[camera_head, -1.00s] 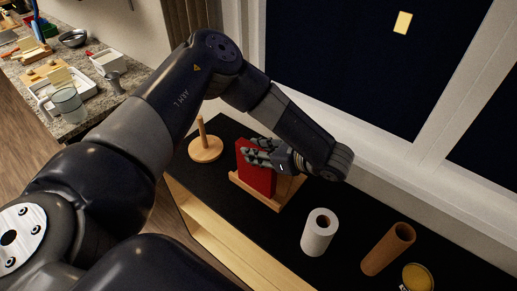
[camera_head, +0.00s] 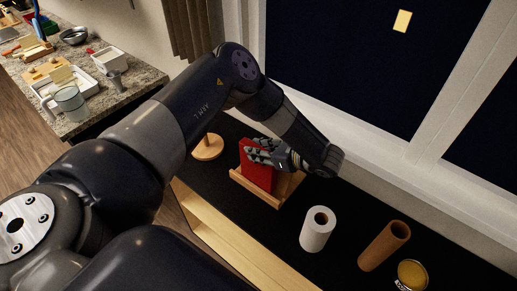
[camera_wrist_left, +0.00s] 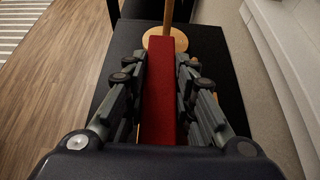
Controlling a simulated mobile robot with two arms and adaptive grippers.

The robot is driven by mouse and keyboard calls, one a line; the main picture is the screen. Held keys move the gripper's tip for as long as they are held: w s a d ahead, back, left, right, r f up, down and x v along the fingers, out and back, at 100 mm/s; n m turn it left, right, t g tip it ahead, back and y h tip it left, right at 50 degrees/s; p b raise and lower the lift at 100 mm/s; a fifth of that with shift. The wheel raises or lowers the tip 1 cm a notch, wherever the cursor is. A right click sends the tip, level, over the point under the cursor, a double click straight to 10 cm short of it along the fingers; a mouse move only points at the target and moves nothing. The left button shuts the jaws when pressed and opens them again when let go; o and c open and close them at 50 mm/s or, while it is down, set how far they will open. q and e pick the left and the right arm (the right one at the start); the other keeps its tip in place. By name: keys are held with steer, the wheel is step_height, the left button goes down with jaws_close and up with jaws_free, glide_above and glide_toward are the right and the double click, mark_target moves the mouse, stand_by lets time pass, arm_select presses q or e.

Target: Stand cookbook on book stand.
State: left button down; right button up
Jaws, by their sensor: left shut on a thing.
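The red cookbook (camera_head: 257,172) stands upright, leaning slightly back, on the wooden book stand (camera_head: 262,192) on the black-topped cabinet. My left gripper (camera_head: 259,152) is shut on the cookbook near its top edge, with fingers on both sides. In the left wrist view the cookbook (camera_wrist_left: 160,95) runs between the two fingers of the left gripper (camera_wrist_left: 160,85). The stand's lower ledge shows in front of the book. Whether the book's bottom edge touches the ledge is hard to tell. My right gripper is not in view.
A wooden holder with an upright peg (camera_head: 208,149) stands left of the book stand. A white paper roll (camera_head: 316,231), a brown cylinder (camera_head: 385,247) and a yellow-topped can (camera_head: 411,275) stand to the right. The window wall is behind. A cluttered counter (camera_head: 130,82) is at far left.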

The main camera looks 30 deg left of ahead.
arm_select(q)
steer(key=shift+f, duration=0.15)
steer(key=c, duration=1.3)
jaws_free()
steer(key=shift+r, duration=0.3)
steer(key=b+v, duration=0.3)
steer(key=v, duration=0.9)
steer(key=shift+b, duration=0.35)
